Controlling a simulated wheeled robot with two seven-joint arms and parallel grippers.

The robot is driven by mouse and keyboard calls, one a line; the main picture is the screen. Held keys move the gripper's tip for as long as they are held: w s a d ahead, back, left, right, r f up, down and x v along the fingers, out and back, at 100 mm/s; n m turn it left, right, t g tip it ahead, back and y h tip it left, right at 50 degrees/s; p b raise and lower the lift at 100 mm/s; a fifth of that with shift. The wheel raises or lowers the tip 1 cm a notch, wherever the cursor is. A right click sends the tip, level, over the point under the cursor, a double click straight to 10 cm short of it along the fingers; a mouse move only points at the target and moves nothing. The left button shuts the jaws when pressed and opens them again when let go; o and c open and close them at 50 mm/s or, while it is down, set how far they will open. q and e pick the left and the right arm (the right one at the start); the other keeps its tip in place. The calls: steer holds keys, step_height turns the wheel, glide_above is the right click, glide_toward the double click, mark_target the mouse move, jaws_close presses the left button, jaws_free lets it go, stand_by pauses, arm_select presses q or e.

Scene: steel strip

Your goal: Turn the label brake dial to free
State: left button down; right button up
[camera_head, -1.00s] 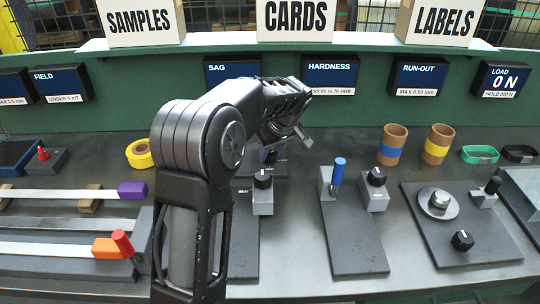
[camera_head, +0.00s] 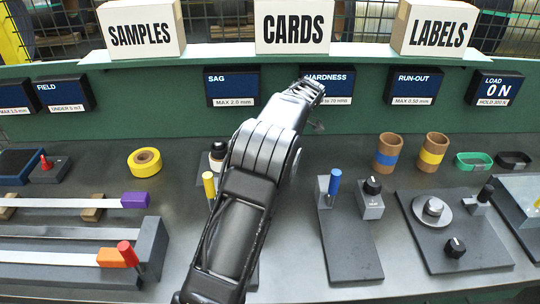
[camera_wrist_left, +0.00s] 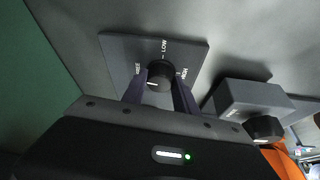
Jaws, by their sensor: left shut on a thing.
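The brake dial is a round black knob (camera_wrist_left: 160,76) on a dark square plate (camera_wrist_left: 117,46) in the left wrist view. The plate is marked FREE at the left, LOW at the top and HIGH at the right. A white line on the knob lies on its lower left, on the FREE side. My left gripper (camera_wrist_left: 161,80) has one dark finger on each side of the knob and is shut on it. In the head view my left arm reaches toward the back near the HARDNESS display (camera_head: 328,86) and hides the dial. My right gripper is not in view.
A grey block (camera_wrist_left: 245,98) with another black knob (camera_wrist_left: 264,128) stands close to the right of the dial in the wrist view. In the head view, a blue-handled fixture (camera_head: 334,182) stands right of my arm and a yellow handle (camera_head: 209,185) left.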

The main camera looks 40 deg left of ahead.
arm_select(q)
steer(key=shift+w+n+g+p, duration=0.1)
steer(key=shift+n+g+p, duration=0.2)
steer(key=shift+n+p, duration=0.35)
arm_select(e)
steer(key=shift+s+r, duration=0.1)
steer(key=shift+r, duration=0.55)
arm_select(q)
steer(key=shift+n, duration=0.25)
steer(key=c, duration=0.9)
jaws_free()
steer(key=shift+c, duration=0.2)
